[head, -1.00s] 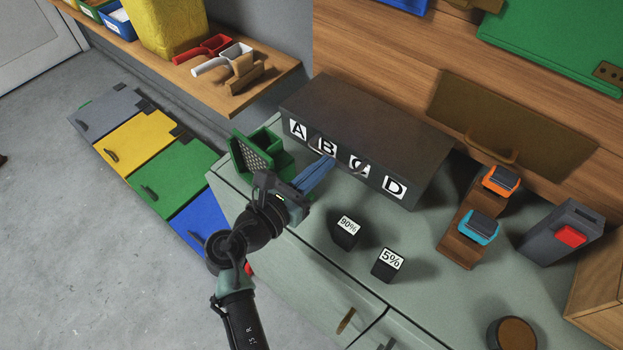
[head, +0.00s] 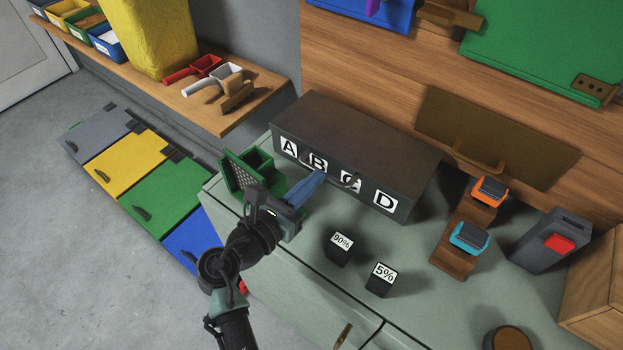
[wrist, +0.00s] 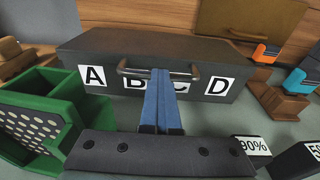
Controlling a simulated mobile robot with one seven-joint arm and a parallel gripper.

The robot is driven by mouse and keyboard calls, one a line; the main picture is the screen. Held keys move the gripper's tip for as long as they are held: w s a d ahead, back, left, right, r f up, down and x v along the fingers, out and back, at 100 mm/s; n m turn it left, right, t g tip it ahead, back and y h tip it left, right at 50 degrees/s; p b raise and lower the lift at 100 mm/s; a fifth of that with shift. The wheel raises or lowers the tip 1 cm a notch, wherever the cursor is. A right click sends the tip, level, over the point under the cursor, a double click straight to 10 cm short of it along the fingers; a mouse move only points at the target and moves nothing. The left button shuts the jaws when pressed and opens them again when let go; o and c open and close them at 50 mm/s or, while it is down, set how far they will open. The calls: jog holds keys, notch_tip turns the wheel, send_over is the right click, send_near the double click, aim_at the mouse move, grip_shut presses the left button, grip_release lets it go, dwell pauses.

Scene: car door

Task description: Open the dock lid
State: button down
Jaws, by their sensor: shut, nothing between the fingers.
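The dock is a dark grey box (head: 375,145) with labels A, B, C and D on its front, standing on the green-grey counter. Its top lies flat and looks closed. It also shows in the wrist view (wrist: 215,55). A curved metal handle (wrist: 190,75) spans the front across labels B and C. My gripper (head: 319,177) is in front of the box between B and C. In the wrist view its blue fingers (wrist: 160,74) are shut together with nothing between them. Their tips overlap the handle's middle; I cannot tell whether they touch it. The fingers partly hide labels B and C.
A green bin (head: 250,172) with a perforated panel stands left of the box. Black blocks marked 90% (head: 340,249) and 5% (head: 380,279) stand in front. A brown stand (head: 453,258) holds orange and teal devices at the right. Bare counter lies between them.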

jog(key=shift+w+d+r+p, duration=0.1)
jog(key=shift+d+r+p, duration=0.2)
jog(key=shift+r+p, duration=0.3)
